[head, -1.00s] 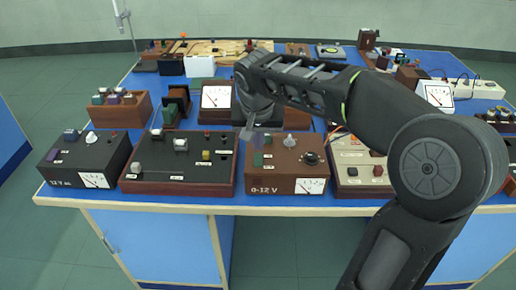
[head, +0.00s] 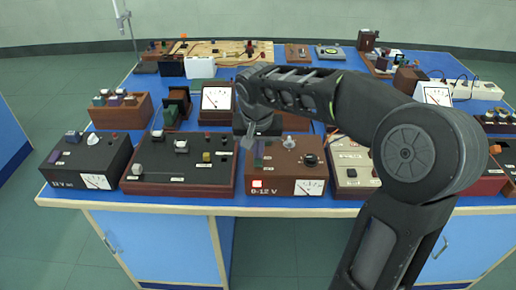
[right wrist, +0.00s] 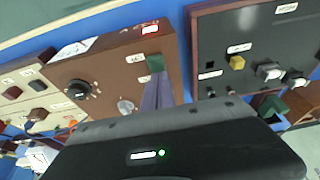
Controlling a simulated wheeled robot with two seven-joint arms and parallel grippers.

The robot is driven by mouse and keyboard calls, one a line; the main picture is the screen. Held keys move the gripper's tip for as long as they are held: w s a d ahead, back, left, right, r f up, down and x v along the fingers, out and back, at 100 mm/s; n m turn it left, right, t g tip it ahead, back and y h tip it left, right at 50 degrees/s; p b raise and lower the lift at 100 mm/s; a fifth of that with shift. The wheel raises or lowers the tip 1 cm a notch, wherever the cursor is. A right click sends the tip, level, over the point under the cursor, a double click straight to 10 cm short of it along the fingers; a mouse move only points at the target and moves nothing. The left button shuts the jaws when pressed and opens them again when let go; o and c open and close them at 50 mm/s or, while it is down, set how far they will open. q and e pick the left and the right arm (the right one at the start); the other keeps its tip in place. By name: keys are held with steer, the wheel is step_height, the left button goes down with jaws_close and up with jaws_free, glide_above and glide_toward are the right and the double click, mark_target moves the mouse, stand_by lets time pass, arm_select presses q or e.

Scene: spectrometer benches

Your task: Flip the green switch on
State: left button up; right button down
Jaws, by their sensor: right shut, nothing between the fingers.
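The brown 0-12 V box (head: 282,182) stands at the front of the bench, and it fills the upper left of the right wrist view (right wrist: 110,75). The green switch (right wrist: 154,62) is on its top panel, beside a small white label. A red-rimmed square lamp (head: 257,184) on the front glows bright white, also in the right wrist view (right wrist: 149,29). My right gripper (head: 252,145) is shut and empty over the left part of the box. Its purplish fingertips (right wrist: 157,88) are right by the green switch; I cannot tell whether they touch. My left gripper is not in view.
A dark panel box (head: 190,178) with a yellow knob and several silver switches stands just left. A cream box (head: 352,178) stands close on the right. A grey dial knob (head: 289,141) and black knob (head: 310,159) share the brown box's top. The bench is crowded.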

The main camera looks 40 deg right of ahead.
mark_target(258, 165)
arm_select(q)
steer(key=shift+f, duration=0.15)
arm_select(e)
steer(key=shift+s+a+f, duration=0.15)
steer(key=shift+s+f, duration=0.05)
arm_select(q)
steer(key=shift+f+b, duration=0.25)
steer(key=shift+b, duration=0.1)
arm_select(e)
steer(key=shift+s+a, duration=0.4)
steer(key=shift+s, duration=0.15)
steer(key=shift+r, duration=0.1)
steer(key=shift+r+p, duration=0.45)
steer(key=shift+r, duration=0.05)
steer(key=p+v, duration=0.1)
steer(key=v, duration=0.1)
steer(key=p+v, duration=0.1)
steer(key=v, duration=0.1)
steer(key=shift+w+d+p, duration=0.15)
steer(key=shift+w+p, duration=0.1)
steer(key=shift+p, duration=0.1)
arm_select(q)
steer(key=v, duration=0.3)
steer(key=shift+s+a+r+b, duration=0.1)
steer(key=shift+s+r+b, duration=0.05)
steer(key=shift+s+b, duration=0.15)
arm_select(e)
steer(key=v, duration=0.9)
steer(key=shift+s+a, duration=0.25)
